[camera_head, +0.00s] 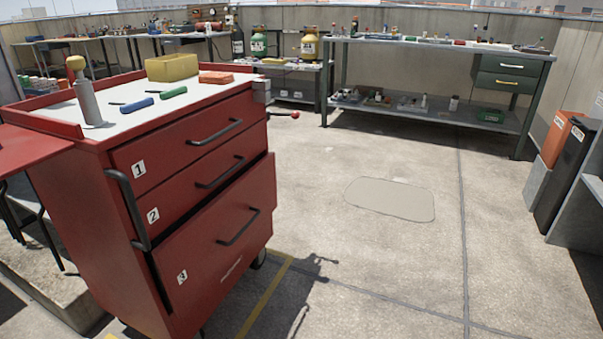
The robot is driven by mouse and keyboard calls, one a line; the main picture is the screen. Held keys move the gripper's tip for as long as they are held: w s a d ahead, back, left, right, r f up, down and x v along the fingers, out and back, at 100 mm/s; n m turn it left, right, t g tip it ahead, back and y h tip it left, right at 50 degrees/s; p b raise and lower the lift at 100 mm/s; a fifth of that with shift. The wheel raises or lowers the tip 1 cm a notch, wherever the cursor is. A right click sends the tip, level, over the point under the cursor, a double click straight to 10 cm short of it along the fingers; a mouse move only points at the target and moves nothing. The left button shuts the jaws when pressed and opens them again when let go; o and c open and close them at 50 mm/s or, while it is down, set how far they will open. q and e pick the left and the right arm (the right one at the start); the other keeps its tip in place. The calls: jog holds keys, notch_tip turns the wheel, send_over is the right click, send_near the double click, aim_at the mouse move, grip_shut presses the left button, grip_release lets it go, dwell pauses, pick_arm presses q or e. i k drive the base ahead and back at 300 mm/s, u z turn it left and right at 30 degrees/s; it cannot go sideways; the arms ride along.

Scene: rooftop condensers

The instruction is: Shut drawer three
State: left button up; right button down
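A red tool cart (75,190) stands at the left with drawers marked 1, 2 and 3. Drawer three (205,270) is the lowest and tallest. Its front stands out past the fronts above, with a dark gap along its top and left edges, so it is partly open. Its inside is hidden. Its dark bar handle (239,228) is in plain view. Drawer one (185,140) and drawer two (197,178) look shut. Neither of my grippers is in view.
On the cart top are a grey cylinder tool (88,101), a yellow box (172,68), an orange block (216,77), and blue and green tools. Concrete floor (350,255) right of the cart is clear. A workbench (440,46) stands behind.

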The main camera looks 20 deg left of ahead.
aim_at(186, 263)
jog(key=u, duration=0.1)
jog(key=i, duration=0.95)
jog(key=u, duration=1.05)
jog(key=i, duration=0.45)
jog(key=u, duration=0.45)
